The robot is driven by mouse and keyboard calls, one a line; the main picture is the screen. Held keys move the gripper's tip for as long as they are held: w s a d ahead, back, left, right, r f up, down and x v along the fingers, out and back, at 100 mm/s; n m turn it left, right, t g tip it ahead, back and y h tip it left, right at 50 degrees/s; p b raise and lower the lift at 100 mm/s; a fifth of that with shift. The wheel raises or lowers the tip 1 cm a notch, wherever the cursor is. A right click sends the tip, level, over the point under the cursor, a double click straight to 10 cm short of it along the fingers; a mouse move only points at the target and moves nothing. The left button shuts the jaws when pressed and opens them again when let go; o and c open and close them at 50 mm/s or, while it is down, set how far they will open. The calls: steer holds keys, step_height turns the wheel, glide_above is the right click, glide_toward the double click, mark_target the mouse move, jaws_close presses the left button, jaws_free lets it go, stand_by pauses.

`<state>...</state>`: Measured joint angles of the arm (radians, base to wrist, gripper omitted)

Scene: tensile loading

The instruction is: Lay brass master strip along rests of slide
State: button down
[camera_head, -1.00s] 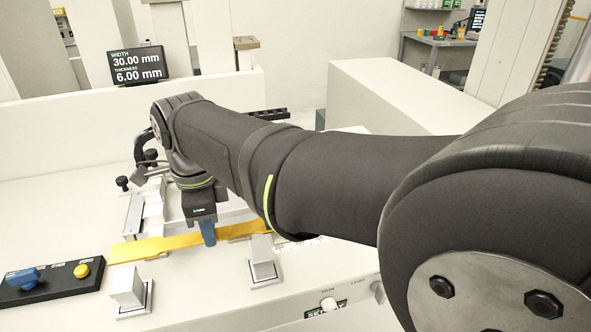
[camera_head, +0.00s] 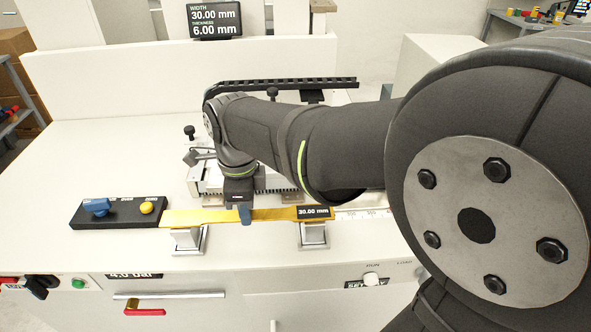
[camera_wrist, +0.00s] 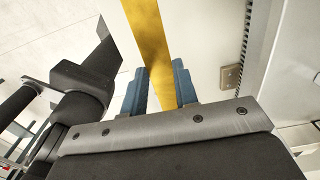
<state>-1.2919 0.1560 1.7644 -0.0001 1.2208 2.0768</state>
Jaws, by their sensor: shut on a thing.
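The brass strip (camera_head: 205,216) is a long yellow bar with wider ends, running left to right in the head view. My gripper (camera_head: 245,213) is shut on its narrow middle, with blue fingers on both sides. In the wrist view, the strip (camera_wrist: 150,45) passes between the fingers (camera_wrist: 160,88). A black "30.00 mm" label (camera_head: 313,212) shows at its right end. Two metal posts, left (camera_head: 187,240) and right (camera_head: 314,236), stand under its ends in the picture. I cannot tell whether the strip touches them.
A black control box (camera_head: 118,212) with a blue knob and yellow button sits by the strip's left end. A white scale (camera_head: 365,213) lies to the right. A metal fixture (camera_head: 207,180) is close behind my gripper. A display (camera_head: 215,19) stands at the back. The left bench top is clear.

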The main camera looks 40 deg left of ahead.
steer(key=c, duration=1.6)
jaws_free()
steer(key=shift+f, duration=0.2)
steer(key=o, duration=0.5)
steer(key=shift+r, duration=0.15)
step_height(320, 180, up, 12)
steer(key=shift+r, duration=0.1)
